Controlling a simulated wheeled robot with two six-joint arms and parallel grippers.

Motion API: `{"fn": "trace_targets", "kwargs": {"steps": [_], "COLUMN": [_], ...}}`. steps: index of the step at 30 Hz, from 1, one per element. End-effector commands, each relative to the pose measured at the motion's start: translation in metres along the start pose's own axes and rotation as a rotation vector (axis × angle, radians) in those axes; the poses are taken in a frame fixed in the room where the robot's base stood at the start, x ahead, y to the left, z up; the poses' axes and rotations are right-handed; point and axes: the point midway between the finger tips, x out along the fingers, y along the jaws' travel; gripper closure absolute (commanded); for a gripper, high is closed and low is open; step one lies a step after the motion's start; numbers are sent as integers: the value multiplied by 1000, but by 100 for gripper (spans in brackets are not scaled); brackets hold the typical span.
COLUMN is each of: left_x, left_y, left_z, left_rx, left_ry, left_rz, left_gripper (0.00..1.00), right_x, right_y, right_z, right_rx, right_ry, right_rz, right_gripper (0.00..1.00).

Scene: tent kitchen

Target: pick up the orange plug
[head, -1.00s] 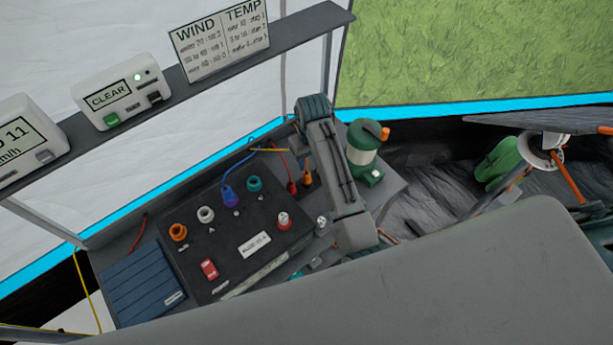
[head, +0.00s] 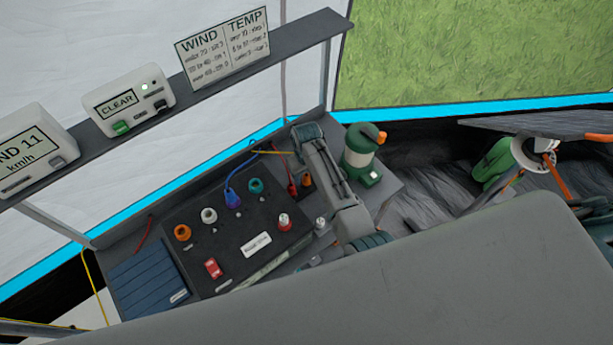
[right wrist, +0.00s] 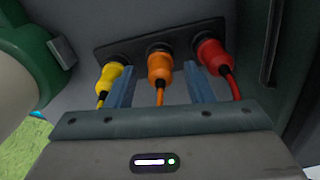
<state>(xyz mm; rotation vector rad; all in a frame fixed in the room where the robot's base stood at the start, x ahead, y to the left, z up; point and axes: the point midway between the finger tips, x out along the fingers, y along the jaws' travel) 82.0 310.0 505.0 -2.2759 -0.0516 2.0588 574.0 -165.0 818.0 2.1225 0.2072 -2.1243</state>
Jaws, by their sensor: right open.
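In the right wrist view the orange plug (right wrist: 159,66) sits in the middle socket of a dark strip, its orange cable hanging down. A yellow plug (right wrist: 109,77) is on its left and a red plug (right wrist: 214,56) on its right. My right gripper (right wrist: 160,76) is open, with one blue finger on each side of the orange plug and its cable. I see no clear contact. In the head view my right arm crosses the bench, and I cannot make out its fingers clearly. My left gripper is not in view.
A black panel (head: 228,261) with coloured sockets, a blue plug (head: 232,198) and a red switch lies on the bench. A green lantern (head: 359,156) stands right of my arm. A shelf (head: 214,81) with display boxes runs above. A grey surface fills the lower right.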

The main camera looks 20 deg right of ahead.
Motion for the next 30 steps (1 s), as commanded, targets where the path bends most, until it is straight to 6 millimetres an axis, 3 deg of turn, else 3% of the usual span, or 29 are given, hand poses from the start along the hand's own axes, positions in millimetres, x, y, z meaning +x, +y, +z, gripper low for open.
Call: {"fn": "trace_targets", "kwargs": {"steps": [11,18,30], "left_x": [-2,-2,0], "left_y": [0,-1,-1], "left_z": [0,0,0], "left_rx": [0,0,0], "left_ry": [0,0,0], "left_rz": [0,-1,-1], "left_gripper": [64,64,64], "right_x": [9,9,4], "right_y": [0,0,0], "right_z": [0,0,0], "right_rx": [1,1,1], "right_ry": [1,0,2], "right_rz": [0,0,0], "right_gripper": [54,100,100]}}
